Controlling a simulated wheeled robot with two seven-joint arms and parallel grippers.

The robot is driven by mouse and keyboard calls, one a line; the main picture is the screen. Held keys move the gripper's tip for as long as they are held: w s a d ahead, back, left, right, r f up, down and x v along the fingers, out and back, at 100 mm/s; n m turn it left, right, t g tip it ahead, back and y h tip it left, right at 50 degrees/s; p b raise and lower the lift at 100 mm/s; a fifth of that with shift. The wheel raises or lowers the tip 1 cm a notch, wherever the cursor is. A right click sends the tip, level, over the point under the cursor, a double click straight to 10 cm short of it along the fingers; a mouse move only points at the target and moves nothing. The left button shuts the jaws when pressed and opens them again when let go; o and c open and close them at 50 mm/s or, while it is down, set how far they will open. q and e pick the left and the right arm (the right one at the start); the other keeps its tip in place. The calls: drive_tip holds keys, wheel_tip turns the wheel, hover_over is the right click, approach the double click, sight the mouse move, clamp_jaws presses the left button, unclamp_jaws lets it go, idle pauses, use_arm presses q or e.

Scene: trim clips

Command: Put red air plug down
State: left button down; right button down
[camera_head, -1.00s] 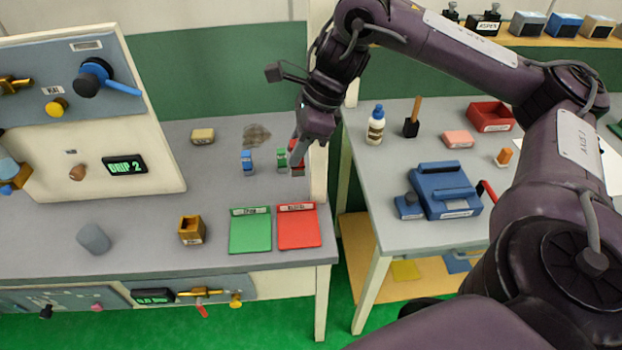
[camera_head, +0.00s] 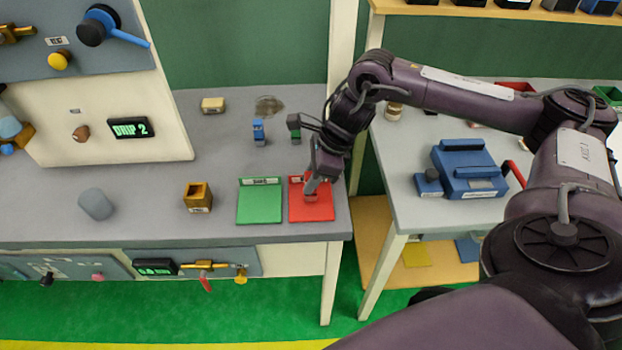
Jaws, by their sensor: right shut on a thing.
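My right gripper (camera_head: 311,188) points down over the red mat (camera_head: 322,212) near the front right of the left bench. It is shut on the red air plug (camera_head: 311,197), a small red piece that is hard to tell from the red mat behind it. I cannot tell whether the plug touches the mat. The fingers partly cover the mat's label. My left gripper is not in view.
A green mat (camera_head: 260,205) lies left of the red one. A blue plug (camera_head: 258,130) and a green plug (camera_head: 294,127) stand farther back. The bench's front edge is close.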

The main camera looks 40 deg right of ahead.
drive_tip(key=shift+f, duration=0.65)
drive_tip(key=shift+f+b, duration=0.25)
drive_tip(key=shift+b, duration=0.05)
drive_tip(key=c, duration=1.2)
unclamp_jaws()
drive_tip(key=shift+r, duration=0.1)
